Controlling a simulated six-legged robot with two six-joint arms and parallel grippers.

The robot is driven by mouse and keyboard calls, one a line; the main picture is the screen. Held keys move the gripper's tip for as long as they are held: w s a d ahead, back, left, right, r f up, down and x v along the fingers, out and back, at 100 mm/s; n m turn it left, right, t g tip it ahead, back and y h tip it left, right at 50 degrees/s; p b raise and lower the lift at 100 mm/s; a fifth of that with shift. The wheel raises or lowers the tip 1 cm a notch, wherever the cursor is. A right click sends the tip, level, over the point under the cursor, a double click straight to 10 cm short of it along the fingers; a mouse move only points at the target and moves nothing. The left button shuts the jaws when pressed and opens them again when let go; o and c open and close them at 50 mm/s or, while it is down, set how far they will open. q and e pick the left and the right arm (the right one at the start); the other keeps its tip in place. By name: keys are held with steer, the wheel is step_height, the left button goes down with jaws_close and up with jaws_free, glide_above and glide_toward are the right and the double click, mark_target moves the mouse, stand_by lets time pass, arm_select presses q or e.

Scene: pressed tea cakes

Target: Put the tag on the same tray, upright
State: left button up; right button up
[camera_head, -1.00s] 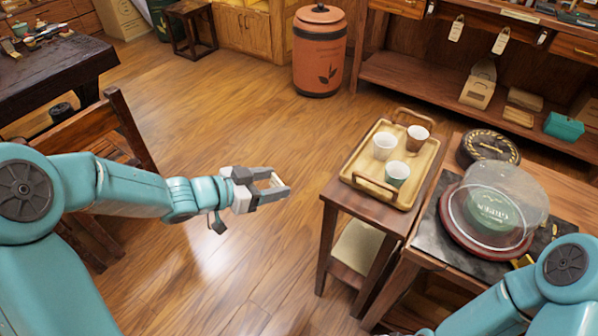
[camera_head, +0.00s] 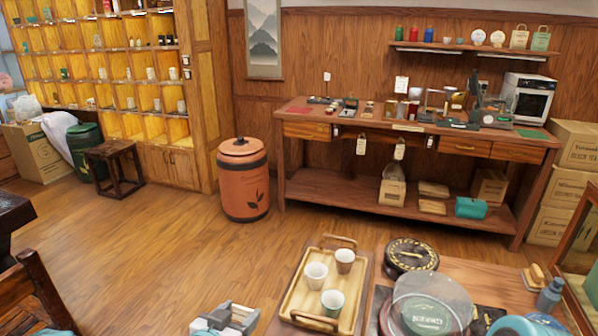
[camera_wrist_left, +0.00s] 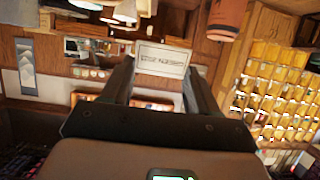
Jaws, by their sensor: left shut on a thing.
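The tag (camera_wrist_left: 162,60) is a small white card with dark lettering, seen between the fingers in the left wrist view. My left gripper (camera_head: 236,317) is shut on it, at the bottom edge of the head view, left of the tray and apart from it. The tag is hard to make out in the head view. My right gripper is out of view.
The tray stands on a small wooden table. Right of it are a dark round tin (camera_head: 411,255) and a clear dome (camera_head: 430,298) over a green tea cake. A terracotta canister (camera_head: 244,180) stands on the floor behind. The floor left of the tray is clear.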

arm_select(q)
steer(key=s+a+n+y, duration=0.3)
steer(key=s+a+y, duration=0.1)
steer(key=a, duration=0.3)
steer(key=shift+f+n+t, duration=0.25)
steer(key=shift+n+t, duration=0.05)
